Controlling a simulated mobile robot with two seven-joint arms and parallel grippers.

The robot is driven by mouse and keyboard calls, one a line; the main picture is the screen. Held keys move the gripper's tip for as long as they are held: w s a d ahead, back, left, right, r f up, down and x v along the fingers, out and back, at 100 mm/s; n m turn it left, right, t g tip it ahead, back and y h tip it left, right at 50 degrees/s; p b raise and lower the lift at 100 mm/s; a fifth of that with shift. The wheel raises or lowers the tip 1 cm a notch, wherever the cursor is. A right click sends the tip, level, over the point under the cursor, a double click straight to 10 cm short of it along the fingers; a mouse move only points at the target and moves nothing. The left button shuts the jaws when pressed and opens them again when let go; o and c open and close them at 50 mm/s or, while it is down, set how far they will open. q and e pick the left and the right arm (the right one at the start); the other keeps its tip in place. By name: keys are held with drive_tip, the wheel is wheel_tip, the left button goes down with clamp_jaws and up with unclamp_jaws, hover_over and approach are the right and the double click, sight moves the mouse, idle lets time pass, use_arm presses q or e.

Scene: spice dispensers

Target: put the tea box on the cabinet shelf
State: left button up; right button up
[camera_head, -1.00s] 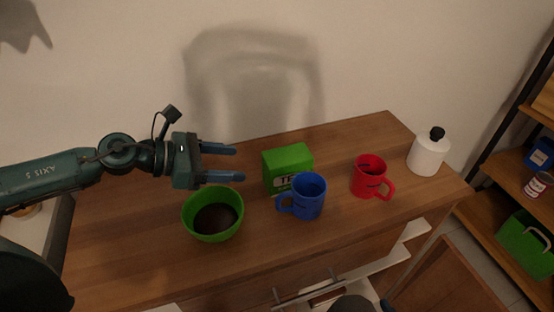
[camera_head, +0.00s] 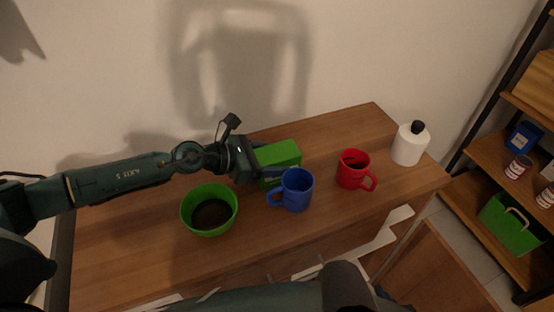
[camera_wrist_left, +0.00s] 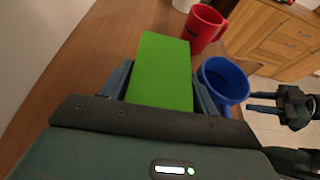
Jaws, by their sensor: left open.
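The tea box is a green box (camera_head: 281,154) on the wooden cabinet top (camera_head: 140,250), behind the blue mug (camera_head: 296,189). My left gripper (camera_head: 266,163) is at the left end of the box, open. In the left wrist view the green box (camera_wrist_left: 162,66) lies between its two fingers, one on each side; I cannot tell whether they touch it. My right gripper (camera_wrist_left: 264,103) shows at the right of the left wrist view, fingers apart and empty. In the head view, a wooden door (camera_head: 430,270) stands open at the cabinet's front; the inside shelf is hidden.
A green bowl (camera_head: 209,210) stands left of the blue mug. A red mug (camera_head: 354,170) and a white bottle (camera_head: 409,145) stand to the right. A shelf rack (camera_head: 490,165) with cans and a green basket (camera_head: 510,222) is at the far right.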

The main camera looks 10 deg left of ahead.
use_arm(q)
drive_tip(key=shift+w+d+f, duration=0.25)
drive_tip(key=shift+d, duration=0.05)
drive_tip(key=shift+c, duration=0.2)
